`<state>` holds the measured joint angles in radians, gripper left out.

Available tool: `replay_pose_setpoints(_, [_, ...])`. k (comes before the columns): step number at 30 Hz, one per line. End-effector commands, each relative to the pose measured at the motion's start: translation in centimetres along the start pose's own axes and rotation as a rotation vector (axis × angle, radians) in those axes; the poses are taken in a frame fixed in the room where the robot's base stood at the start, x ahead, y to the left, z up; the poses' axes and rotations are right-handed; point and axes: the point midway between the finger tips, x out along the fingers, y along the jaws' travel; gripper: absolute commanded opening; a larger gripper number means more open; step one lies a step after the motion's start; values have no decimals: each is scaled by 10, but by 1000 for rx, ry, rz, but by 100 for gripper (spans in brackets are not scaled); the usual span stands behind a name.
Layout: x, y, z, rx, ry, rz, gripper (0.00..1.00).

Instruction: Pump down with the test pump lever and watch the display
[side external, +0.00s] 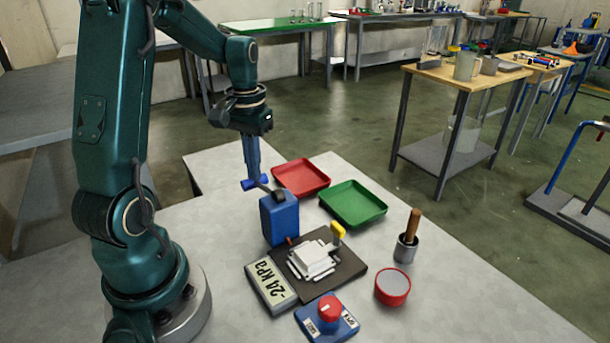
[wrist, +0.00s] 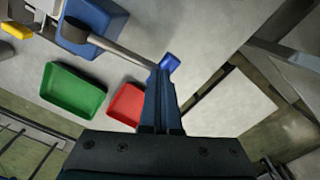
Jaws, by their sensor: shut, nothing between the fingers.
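The blue test pump (side external: 279,220) stands on the table, and its body also shows in the wrist view (wrist: 98,22). Its grey lever (wrist: 122,50) reaches out sideways to a blue handle (side external: 250,184), also in the wrist view (wrist: 171,62). My gripper (side external: 253,174) points down at the handle end of the lever, shut and empty. In the wrist view its fingertips (wrist: 160,74) overlap the lever's end; I cannot tell whether they touch it. The display (side external: 273,283) reads -24 kPa.
A dark board (side external: 345,270) carries a white stepped block (side external: 312,260) and a yellow-handled part (side external: 338,232). Red (side external: 300,177) and green (side external: 353,204) trays lie behind.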

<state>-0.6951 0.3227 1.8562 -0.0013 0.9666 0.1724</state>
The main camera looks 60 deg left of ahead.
Motion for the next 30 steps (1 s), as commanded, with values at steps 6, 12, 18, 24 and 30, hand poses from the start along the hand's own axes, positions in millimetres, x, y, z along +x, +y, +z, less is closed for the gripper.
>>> replay_pose_setpoints(6, [-6, 0, -2, 0, 7, -2, 0])
replay_pose_setpoints(12, [-32, 0, -2, 0, 9, -2, 0])
replay_pose_setpoints(18, [-56, 0, -2, 0, 9, -2, 0])
replay_pose_setpoints(24, [-74, 0, -1, 0, 7, -2, 0])
replay_pose_setpoints(30, [-76, 0, 0, 0, 3, -2, 0])
